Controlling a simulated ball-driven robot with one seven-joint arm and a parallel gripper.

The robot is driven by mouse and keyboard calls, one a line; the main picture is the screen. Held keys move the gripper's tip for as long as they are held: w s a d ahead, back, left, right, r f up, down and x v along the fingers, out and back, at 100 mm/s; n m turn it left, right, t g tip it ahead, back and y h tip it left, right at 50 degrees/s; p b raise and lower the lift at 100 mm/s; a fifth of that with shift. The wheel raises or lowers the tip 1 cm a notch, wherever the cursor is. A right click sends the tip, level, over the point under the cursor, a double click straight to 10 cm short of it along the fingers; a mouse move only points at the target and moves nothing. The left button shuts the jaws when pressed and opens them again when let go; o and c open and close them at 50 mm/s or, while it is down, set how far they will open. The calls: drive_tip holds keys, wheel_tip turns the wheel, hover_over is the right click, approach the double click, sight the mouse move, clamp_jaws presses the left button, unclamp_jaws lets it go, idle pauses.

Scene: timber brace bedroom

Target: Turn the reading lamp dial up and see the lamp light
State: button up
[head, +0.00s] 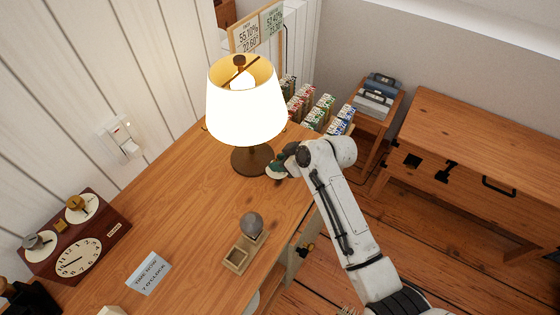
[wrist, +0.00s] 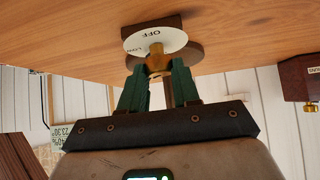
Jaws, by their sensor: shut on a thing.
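The reading lamp (head: 245,105) stands on the wooden desk, its shade glowing bright and the bulb lit inside. Its dial (head: 276,174) sits at the desk's right edge, just right of the lamp base (head: 252,160). In the wrist view the dial's white disc (wrist: 174,40) shows "OFF" and a partly cut-off "LOW". My gripper (head: 284,162) is at the dial. Its green fingers (wrist: 157,74) are shut on the brass knob (wrist: 156,50) in front of the disc. The dial is mostly hidden by my gripper in the head view.
A clock box (head: 78,240) with two small knobs stands at the desk's left. Several cartons (head: 318,108) stand behind my arm. A wooden chest (head: 480,160) is at right.

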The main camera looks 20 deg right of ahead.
drive_tip(key=n+g+y+b, duration=0.2)
drive_tip(key=n, duration=0.1)
drive_tip(key=n+g+b, duration=0.1)
drive_tip(key=n+b, duration=0.1)
drive_tip(key=shift+w+d+f+y, duration=0.2)
drive_tip(key=shift+w+d+y, duration=0.1)
drive_tip(key=shift+y, duration=0.1)
drive_tip(key=shift+r+n+g+y+b, duration=0.1)
drive_tip(key=shift+n+g+y+b, duration=0.3)
drive_tip(key=shift+n+g+b, duration=0.7)
drive_tip(key=shift+n, duration=0.5)
drive_tip(key=o, duration=1.1)
drive_tip(key=shift+c, duration=0.2)
drive_tip(key=shift+r, duration=0.15)
drive_tip(key=v, duration=1)
drive_tip(key=shift+d+r+b, duration=0.2)
drive_tip(key=shift+d+b, duration=0.05)
drive_tip(key=shift+b, duration=0.2)
